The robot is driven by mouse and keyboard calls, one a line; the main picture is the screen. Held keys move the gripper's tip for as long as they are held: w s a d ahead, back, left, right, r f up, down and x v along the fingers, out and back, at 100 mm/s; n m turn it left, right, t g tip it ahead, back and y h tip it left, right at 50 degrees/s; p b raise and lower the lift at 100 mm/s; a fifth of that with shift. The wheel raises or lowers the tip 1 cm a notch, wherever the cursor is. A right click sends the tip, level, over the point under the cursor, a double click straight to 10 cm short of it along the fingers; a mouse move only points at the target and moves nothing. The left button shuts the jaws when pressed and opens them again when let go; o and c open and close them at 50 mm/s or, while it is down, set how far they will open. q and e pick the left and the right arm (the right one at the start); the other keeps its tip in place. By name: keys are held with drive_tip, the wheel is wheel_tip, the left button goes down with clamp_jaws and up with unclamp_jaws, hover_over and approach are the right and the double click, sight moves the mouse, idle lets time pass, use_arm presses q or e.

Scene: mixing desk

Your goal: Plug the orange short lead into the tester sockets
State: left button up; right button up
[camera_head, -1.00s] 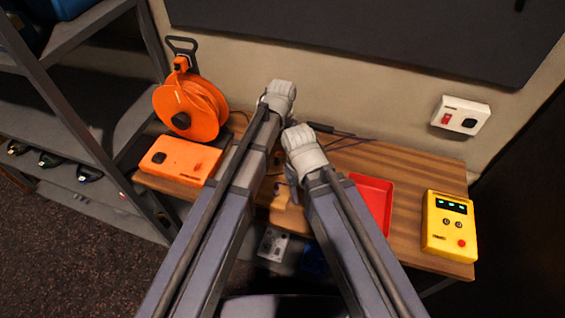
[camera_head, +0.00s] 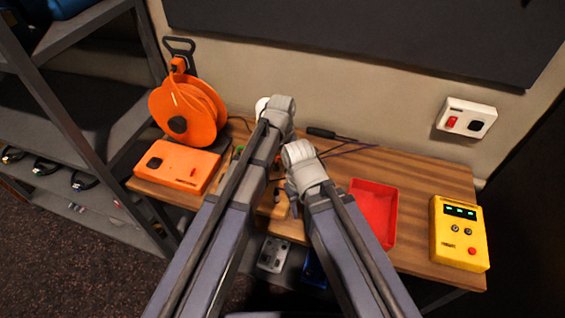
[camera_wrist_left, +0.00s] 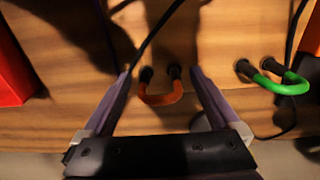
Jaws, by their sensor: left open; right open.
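The orange short lead (camera_wrist_left: 160,98) lies on the wooden desk in the left wrist view, bent in a U with two black plugs. My left gripper (camera_wrist_left: 160,78) is open, one finger on each side of the lead; I cannot tell whether they touch it. In the head view my left gripper is hidden behind my arm. The yellow tester (camera_head: 458,238) stands at the desk's right end, with a lit display and two sockets (camera_head: 461,230). My right gripper (camera_head: 291,194) is open but mostly hidden between my arms in the head view.
A green lead (camera_wrist_left: 272,82) lies beside the orange one. A red tray (camera_head: 394,220) sits between my right arm and the tester. An orange cable reel (camera_head: 195,105) and orange box (camera_head: 183,168) stand at left. Dark cables cross the desk's back. A socket (camera_head: 467,118) is on the wall.

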idle(0.3)
use_arm(q)
clamp_jaws()
idle(0.6)
drive_tip(key=shift+r, duration=0.2)
use_arm(e)
drive_tip(key=shift+r, duration=0.2)
use_arm(q)
drive_tip(key=shift+r+p, duration=2.85)
drive_tip(key=shift+p, duration=0.2)
use_arm(e)
drive_tip(key=shift+r, duration=2.8)
